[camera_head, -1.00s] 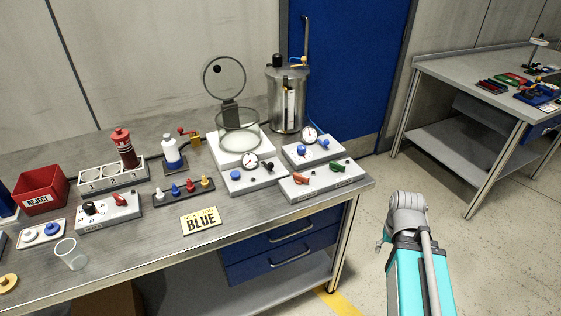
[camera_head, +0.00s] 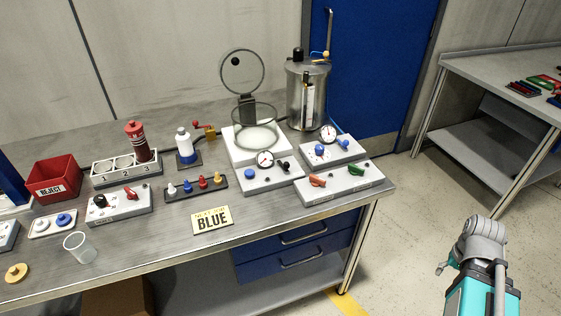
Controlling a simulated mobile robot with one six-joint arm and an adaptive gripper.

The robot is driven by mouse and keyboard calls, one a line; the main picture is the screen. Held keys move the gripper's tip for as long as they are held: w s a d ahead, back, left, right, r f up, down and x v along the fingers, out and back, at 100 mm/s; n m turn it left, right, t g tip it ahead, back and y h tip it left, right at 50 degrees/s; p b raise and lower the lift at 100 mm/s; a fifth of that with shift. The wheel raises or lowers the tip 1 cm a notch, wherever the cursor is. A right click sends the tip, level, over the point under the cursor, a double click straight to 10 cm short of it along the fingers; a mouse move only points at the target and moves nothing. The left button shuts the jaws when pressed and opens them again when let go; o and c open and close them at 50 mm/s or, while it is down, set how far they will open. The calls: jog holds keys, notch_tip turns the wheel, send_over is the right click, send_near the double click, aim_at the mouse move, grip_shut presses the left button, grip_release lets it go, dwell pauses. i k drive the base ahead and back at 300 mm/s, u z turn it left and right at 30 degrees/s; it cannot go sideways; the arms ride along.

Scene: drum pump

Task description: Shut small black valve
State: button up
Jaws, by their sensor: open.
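The small black valve (camera_head: 284,166) sits on a low white block (camera_head: 258,183), to the right of a blue knob and a round gauge on the same block. It stands near the right end of the bench. Its handle is too small to tell which way it is turned. My gripper (camera_head: 442,267) shows only as a small grey piece beside the grey end of my arm at the lower right. Its jaws are open and empty, well off the bench's right end and far from the valve. Most of it is hidden behind my arm.
A block with red and green levers (camera_head: 338,183) stands close in front and right of the valve. The bench front near the BLUE sign (camera_head: 212,219) is mostly clear.

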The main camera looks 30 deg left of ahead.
aim_at(286, 165)
jog(key=u, duration=0.05)
jog(key=k, duration=1.5)
jog(key=u, duration=0.9)
jog(key=i, duration=1)
